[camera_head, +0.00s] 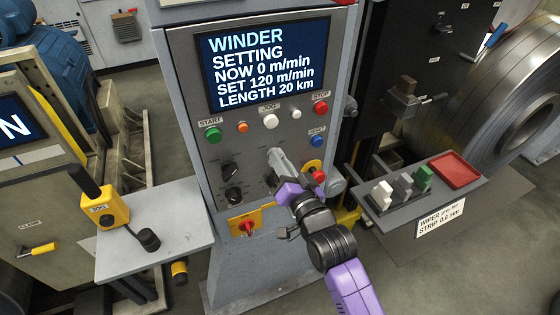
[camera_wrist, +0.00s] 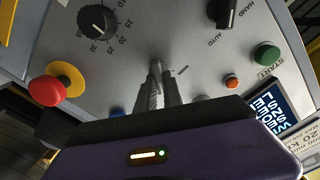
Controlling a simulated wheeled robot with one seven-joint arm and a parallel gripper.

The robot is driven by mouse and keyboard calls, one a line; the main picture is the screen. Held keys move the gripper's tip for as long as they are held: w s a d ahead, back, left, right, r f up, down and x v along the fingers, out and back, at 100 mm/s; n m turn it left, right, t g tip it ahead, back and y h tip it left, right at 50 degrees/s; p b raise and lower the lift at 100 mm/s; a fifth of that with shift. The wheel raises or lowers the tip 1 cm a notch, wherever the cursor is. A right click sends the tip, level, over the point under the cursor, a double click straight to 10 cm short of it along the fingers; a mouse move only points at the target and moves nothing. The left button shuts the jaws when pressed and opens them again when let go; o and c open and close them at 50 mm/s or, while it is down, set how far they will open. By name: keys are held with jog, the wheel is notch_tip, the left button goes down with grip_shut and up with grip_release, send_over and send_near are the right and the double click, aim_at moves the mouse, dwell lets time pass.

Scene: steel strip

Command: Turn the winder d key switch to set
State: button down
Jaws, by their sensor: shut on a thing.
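The grey winder panel (camera_head: 215,145) carries a screen (camera_head: 265,62) reading "WINDER SETTING, NOW 0 m/min, SET 120 m/min, LENGTH 20 km". My gripper (camera_head: 276,158) reaches the panel's lower middle, right of the black switches. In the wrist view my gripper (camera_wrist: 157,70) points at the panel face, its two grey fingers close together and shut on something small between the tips. It is at the spot of the key switch, but the fingers hide the key and its position. A small dark mark shows beside the tips; I cannot read it.
A red emergency stop (camera_head: 318,175) is close on the right. A red-handled switch (camera_head: 248,228) is below. Side shelves (camera_head: 155,235) flank the panel.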

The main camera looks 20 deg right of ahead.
jog(key=shift+m, duration=0.9)
jog(key=shift+f, duration=0.1)
jog(key=c, duration=1.5)
grip_release()
jog(key=shift+s+b, duration=0.75)
jog(key=shift+s, duration=3.15)
